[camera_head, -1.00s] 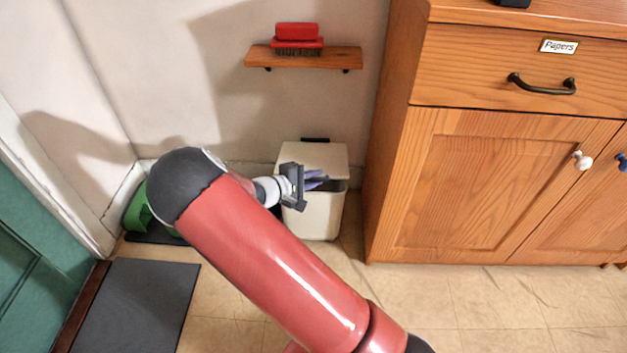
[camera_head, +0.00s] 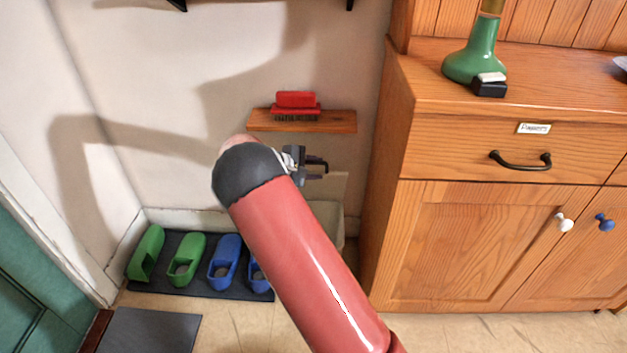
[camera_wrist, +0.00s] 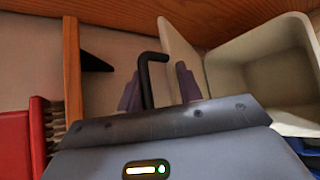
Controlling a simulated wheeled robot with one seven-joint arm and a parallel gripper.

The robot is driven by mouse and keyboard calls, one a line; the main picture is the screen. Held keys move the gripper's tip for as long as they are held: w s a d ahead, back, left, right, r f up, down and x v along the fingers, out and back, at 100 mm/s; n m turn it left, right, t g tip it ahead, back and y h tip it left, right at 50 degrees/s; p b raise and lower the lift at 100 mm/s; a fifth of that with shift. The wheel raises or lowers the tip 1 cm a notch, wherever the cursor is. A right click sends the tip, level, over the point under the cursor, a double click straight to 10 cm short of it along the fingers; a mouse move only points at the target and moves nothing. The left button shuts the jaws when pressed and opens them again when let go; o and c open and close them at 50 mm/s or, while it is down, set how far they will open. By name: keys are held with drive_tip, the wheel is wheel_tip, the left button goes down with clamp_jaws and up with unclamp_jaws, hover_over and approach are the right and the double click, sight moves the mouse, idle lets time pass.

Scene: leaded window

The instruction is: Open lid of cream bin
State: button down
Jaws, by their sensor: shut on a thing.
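The cream bin (camera_head: 350,228) stands on the floor between the wall and the wooden cabinet, mostly hidden behind my arm. In the wrist view I look into its open hollow (camera_wrist: 262,75). Its lid (camera_wrist: 180,48) is swung up and seen nearly edge-on beside the opening. My gripper (camera_head: 317,166) is raised over the bin, below the wall shelf. In the wrist view its two purple fingers (camera_wrist: 158,88) are shut on the lid's black handle (camera_wrist: 146,72), which passes between them.
A wooden shelf (camera_head: 335,121) with a red brush (camera_head: 297,103) is just above my gripper. The cabinet (camera_head: 385,190) stands close on the right. Green and blue shoe-like holders (camera_head: 186,262) sit on a dark mat at left. Open floor lies in front.

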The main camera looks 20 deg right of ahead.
drive_tip(key=shift+w+d+r, duration=0.1)
drive_tip(key=shift+w+d, duration=0.1)
drive_tip(key=shift+w, duration=0.35)
drive_tip(key=shift+w+d+r, duration=0.1)
drive_tip(key=shift+w+d, duration=0.05)
drive_tip(key=shift+w, duration=0.35)
drive_tip(key=shift+f, duration=0.15)
drive_tip(key=c, duration=1.5)
unclamp_jaws()
drive_tip(key=v, duration=0.8)
drive_tip(key=shift+d, duration=0.1)
